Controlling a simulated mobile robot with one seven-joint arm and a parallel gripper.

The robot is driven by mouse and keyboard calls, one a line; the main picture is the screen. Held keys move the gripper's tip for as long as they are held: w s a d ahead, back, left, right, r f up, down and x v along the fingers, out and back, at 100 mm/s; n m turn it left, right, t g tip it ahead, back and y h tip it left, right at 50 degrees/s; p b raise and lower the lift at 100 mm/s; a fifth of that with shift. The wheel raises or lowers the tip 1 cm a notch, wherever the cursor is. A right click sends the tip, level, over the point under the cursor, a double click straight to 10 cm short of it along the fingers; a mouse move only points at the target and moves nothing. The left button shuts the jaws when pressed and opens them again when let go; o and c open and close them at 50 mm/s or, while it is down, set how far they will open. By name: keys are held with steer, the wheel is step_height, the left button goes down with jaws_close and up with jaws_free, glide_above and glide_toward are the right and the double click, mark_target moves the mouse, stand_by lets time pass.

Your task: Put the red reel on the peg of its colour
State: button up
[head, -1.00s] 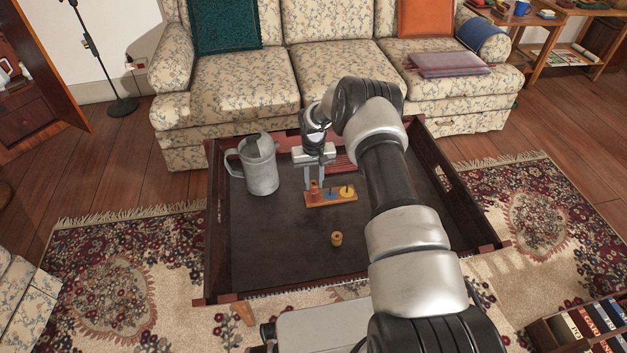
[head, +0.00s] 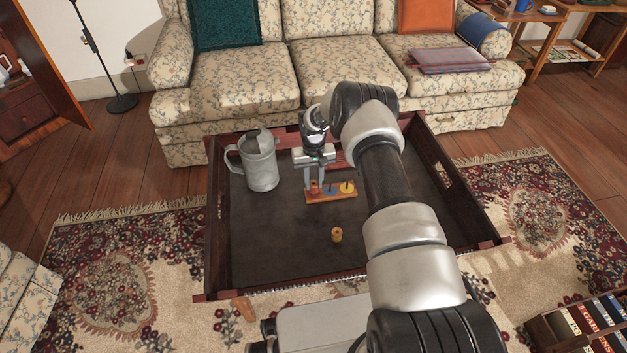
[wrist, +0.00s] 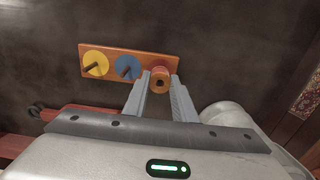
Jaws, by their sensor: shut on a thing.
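The red reel (wrist: 160,77) looks orange-red, with a dark hole in its end facing the wrist camera. My gripper (wrist: 160,85) is shut on it, one finger on each side. In the head view my gripper (head: 314,186) points down at the left end of a wooden peg board (head: 331,197). The reel is at that end, beside the blue disc (wrist: 128,67) and the yellow disc (wrist: 95,64), each with a peg standing from it. The reel hides the peg and most of the base under it. I cannot tell whether it rests on the board.
Another wooden reel (head: 336,235) stands on the dark tray table floor (head: 275,240) in front of the board. A large grey metal jug (head: 260,165) stands to the left. Raised wooden walls edge the table. The front left floor is clear.

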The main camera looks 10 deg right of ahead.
steer(key=shift+f, duration=0.1)
steer(key=o, duration=1.1)
step_height(320, 180, up, 17)
steer(key=p, duration=0.4)
steer(key=shift+r, duration=0.2)
